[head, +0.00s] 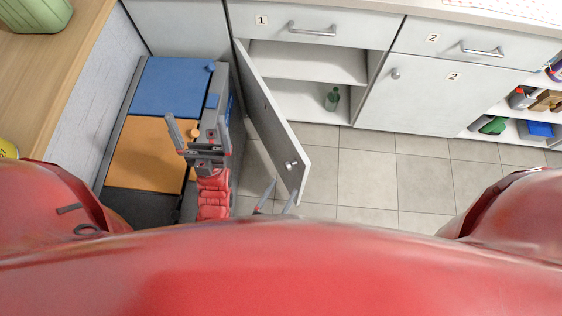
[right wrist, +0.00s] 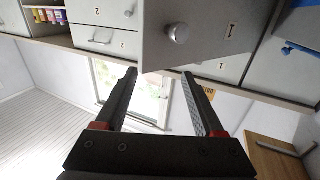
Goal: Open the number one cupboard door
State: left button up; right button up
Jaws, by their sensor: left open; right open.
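The number one cupboard door (head: 268,115) stands swung wide open below the drawer labelled 1, showing the shelves inside. Its round knob (head: 291,165) is near the free end. In the right wrist view, the door (right wrist: 200,45) with its knob (right wrist: 176,33) and a 1 label is close ahead, seen upside down. My right gripper (head: 282,190) is open beside the door's free end, mostly hidden by my body; its empty fingers (right wrist: 159,74) point toward the door edge. My left gripper (head: 196,115) is open and empty left of the door, over the bins.
A bin unit with blue (head: 175,86) and orange (head: 147,152) lids stands left of the door. A green bottle (head: 332,98) stands inside the cupboard. The closed number two door (head: 430,98) is to the right. Tiled floor (head: 366,178) is clear right of the open door.

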jog(key=s, duration=0.6)
jog(key=shift+s+r, duration=0.3)
jog(key=shift+d, duration=0.1)
